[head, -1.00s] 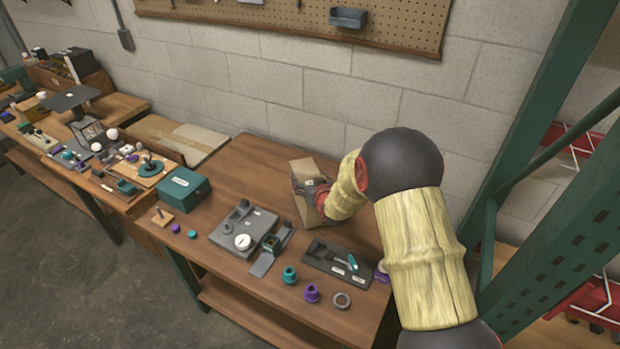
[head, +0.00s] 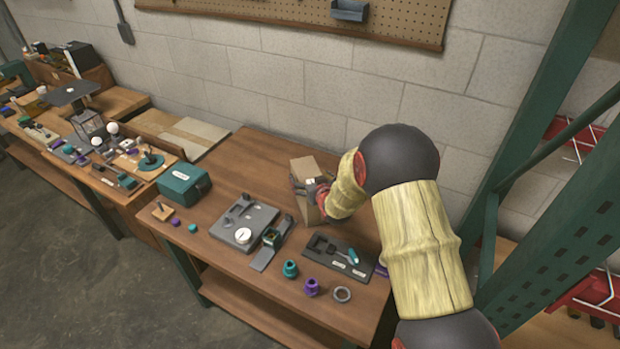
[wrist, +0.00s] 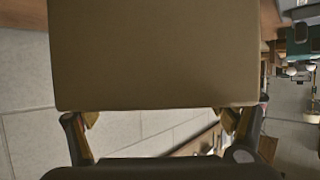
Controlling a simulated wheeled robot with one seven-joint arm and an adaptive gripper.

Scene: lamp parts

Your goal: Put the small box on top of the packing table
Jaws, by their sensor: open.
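The small box (head: 305,166) is plain brown cardboard and appears to stand upright on the wooden table (head: 262,150), near its back right side. In the wrist view the box (wrist: 155,55) fills the upper middle. My gripper (head: 311,190) is at the box in the head view. In the wrist view my gripper (wrist: 160,118) is open, with one finger near each side of the box's near edge. I cannot tell whether the fingers touch it. The box's lower part is partly hidden by my gripper.
On the same table are a teal box (head: 184,184), a grey tray (head: 243,222), a dark tray (head: 335,257) and several small teal and purple parts. A green metal rack (head: 487,240) stands right of my arm. Another cluttered bench (head: 88,178) is at the left.

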